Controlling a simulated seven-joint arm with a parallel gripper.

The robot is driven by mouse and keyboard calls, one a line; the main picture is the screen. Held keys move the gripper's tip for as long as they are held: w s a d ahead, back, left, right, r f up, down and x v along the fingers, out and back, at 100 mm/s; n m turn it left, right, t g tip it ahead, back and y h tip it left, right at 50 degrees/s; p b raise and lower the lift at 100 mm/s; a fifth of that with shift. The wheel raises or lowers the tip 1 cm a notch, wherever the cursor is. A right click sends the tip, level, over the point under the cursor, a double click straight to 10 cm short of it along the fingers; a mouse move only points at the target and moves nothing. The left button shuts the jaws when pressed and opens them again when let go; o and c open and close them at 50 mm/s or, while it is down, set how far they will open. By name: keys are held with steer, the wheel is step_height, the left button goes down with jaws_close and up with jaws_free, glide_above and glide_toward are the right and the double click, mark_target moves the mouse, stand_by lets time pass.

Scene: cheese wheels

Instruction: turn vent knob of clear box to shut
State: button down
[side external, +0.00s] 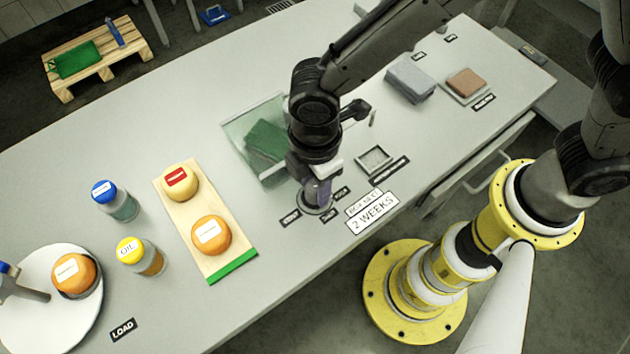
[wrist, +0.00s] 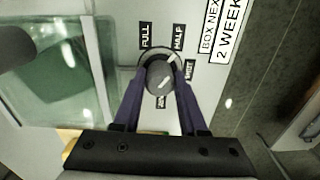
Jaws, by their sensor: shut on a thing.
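The clear box (side external: 238,137) sits on the table with green contents inside. In the wrist view its glassy side (wrist: 70,60) shows at the left. The vent knob (wrist: 160,78) is a dark grey round knob with a pale mark, on a ring beside the box. My gripper (wrist: 160,92) is shut on the knob, one purple finger on each side.
A "2 WEEKS" sign (side external: 373,212) lies close to the knob. A board (side external: 233,267) with two cheese wheels stands left of my gripper, with two bottles beyond. A small square tray (side external: 374,160) and grey cloth stack (side external: 410,80) are to the right.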

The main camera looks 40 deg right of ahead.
mark_target(315, 186)
steer(key=m, duration=0.5)
steer(key=shift+r+m, duration=0.1)
steer(key=shift+m, duration=0.2)
steer(key=m, duration=0.5)
stand_by(0.4)
steer(key=shift+c, duration=2.2)
jaws_free()
step_height(315, 186, up, 14)
